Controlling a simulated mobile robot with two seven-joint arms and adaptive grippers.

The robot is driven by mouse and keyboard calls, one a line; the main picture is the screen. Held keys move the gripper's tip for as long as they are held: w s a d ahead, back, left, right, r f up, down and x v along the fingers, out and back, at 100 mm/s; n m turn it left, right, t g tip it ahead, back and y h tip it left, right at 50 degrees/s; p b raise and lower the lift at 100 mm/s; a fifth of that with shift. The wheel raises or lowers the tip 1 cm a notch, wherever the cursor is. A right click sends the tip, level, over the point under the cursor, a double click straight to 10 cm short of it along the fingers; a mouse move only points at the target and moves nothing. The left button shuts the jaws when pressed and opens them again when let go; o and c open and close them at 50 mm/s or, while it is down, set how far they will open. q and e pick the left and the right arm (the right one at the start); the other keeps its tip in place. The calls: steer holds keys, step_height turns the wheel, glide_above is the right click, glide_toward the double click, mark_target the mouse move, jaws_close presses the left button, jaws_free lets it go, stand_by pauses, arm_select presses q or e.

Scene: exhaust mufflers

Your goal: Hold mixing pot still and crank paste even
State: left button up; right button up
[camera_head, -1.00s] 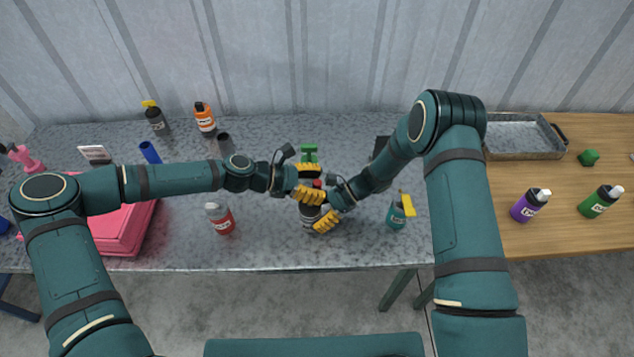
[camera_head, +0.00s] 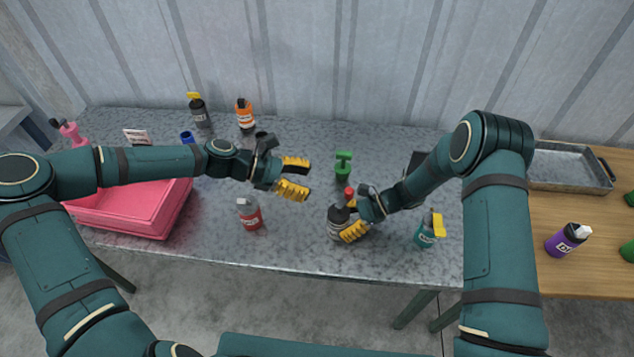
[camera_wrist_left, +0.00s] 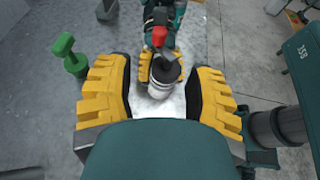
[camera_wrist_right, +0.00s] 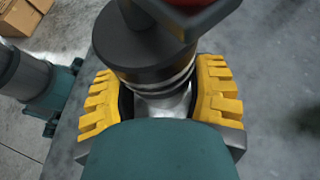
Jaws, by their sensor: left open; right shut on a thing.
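The mixing pot (camera_head: 337,224) is a pale grey pot with a dark lid and a red crank knob (camera_head: 349,192) on top. It stands upright near the front of the metal table (camera_head: 300,235). My right gripper (camera_head: 352,233) is shut on the pot's body from the right. In the right wrist view the pot (camera_wrist_right: 158,75) sits between the yellow fingers. My left gripper (camera_head: 302,178) is open and empty, up and left of the pot. The left wrist view shows the pot (camera_wrist_left: 166,72) and its red knob ahead, beyond the open fingers.
A green dumbbell-shaped object (camera_head: 343,165) stands behind the pot. A red-grey bottle (camera_head: 249,214) is to the left, a teal bottle (camera_head: 427,230) to the right. A pink bin (camera_head: 135,215) is at the far left. A wooden table with a metal tray (camera_head: 570,180) is at the right.

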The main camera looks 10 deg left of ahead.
arm_select(q)
steer(key=shift+o, duration=0.2)
steer(key=d+f+g+y, duration=0.1)
steer(key=f, duration=0.1)
steer(key=s+d+f+g+y, duration=0.1)
steer(key=f+y, duration=0.1)
steer(key=d+f+n+g+y, duration=0.1)
steer(key=d+f, duration=0.1)
steer(key=f, duration=0.1)
steer(key=shift+s+y, duration=0.3)
steer(key=n+t+y, duration=0.2)
steer(key=n+y, duration=0.1)
steer(key=y, duration=0.6)
glide_toward(349, 190)
step_height(349, 190, down, 11)
steer(key=shift+w+r, duration=0.1)
steer(key=shift+w, duration=0.05)
stand_by(0.4)
